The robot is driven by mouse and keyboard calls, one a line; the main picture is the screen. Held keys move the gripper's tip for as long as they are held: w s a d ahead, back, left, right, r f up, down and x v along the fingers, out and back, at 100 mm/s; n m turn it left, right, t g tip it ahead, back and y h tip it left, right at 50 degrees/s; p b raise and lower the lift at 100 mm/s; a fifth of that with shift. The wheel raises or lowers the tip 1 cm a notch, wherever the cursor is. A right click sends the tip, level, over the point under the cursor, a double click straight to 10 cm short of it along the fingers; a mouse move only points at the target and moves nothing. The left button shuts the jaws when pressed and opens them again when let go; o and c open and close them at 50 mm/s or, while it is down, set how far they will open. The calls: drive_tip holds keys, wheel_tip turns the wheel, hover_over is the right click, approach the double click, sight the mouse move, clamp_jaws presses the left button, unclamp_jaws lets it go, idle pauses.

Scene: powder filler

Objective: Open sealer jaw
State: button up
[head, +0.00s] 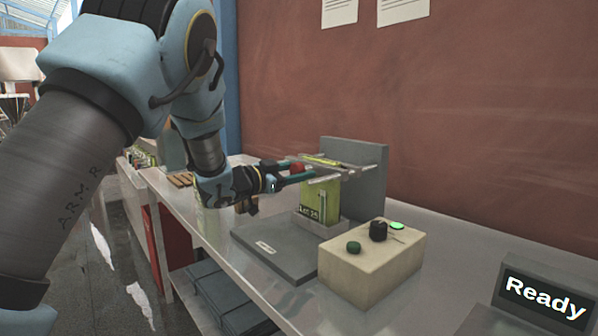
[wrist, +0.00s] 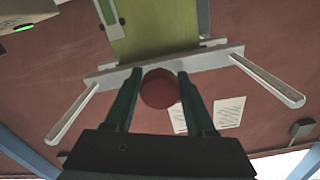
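The sealer jaw (head: 340,172) is a pale metal bar with side arms, set at the top of a yellow-green pouch (head: 312,207) in front of a grey upright plate (head: 362,182). The jaw bar also shows in the wrist view (wrist: 215,58), with the pouch (wrist: 150,40) above it in the picture. A red ball knob (head: 297,168) sits at the jaw's front. My gripper (head: 300,174) reaches in from the left; in the wrist view its two fingers (wrist: 156,85) stand on either side of the knob (wrist: 160,90). Whether both fingers touch the knob is unclear.
A beige control box (head: 372,268) with a black knob and green buttons stands at the front right of the machine's grey base (head: 270,252). A display reading "Ready" (head: 543,298) is at the lower right. The table (head: 440,262) is clear between them.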

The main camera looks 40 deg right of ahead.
clamp_jaws()
idle(1.0)
